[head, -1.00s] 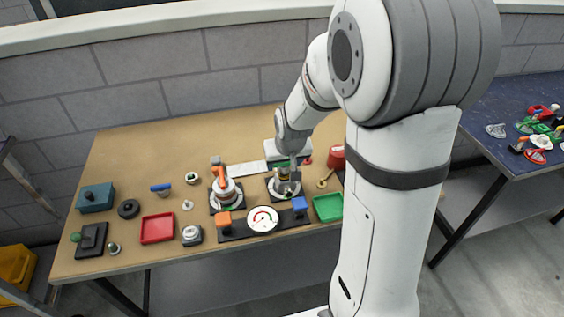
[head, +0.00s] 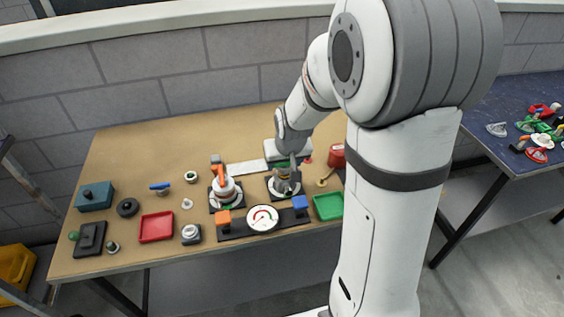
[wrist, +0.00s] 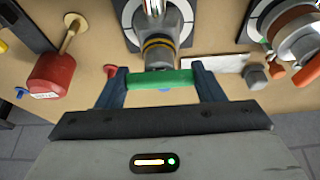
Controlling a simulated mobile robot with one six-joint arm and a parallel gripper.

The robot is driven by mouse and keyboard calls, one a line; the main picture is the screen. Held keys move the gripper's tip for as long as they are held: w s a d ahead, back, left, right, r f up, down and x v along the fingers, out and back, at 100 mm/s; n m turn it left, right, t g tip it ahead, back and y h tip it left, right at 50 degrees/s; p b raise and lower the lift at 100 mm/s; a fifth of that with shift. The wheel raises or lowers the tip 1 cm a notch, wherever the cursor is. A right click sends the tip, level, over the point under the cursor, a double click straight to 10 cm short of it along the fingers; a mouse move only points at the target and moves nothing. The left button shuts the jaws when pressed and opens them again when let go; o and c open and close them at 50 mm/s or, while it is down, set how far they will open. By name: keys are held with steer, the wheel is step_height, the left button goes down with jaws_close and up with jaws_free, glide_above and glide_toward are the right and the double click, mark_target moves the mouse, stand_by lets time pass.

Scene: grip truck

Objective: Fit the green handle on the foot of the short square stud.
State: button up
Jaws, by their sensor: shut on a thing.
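My gripper (wrist: 160,82) is shut on the green handle (wrist: 158,77), which lies crosswise between its two fingers in the wrist view. Just beyond the handle stands a grey valve body (wrist: 170,22) with a yellow band, on a round white plate with a dark base. The same valve (head: 285,184) shows under my arm's end in the head view. The handle overlaps the valve's near end in the wrist view; I cannot tell whether they touch. I cannot make out the short square stud clearly.
A second valve with an orange handle (head: 226,190) stands left of the first. A red padlock-like block (wrist: 52,80) lies at the wrist view's left. A gauge (head: 262,218), red tray (head: 156,227) and green tray (head: 328,206) sit near the front. The table's back left is clear.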

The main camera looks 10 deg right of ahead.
steer(key=o, duration=1.1)
steer(key=shift+o, duration=0.5)
steer(key=shift+o, duration=0.9)
steer(key=shift+r+p, duration=2.5)
steer(key=shift+r, duration=1.25)
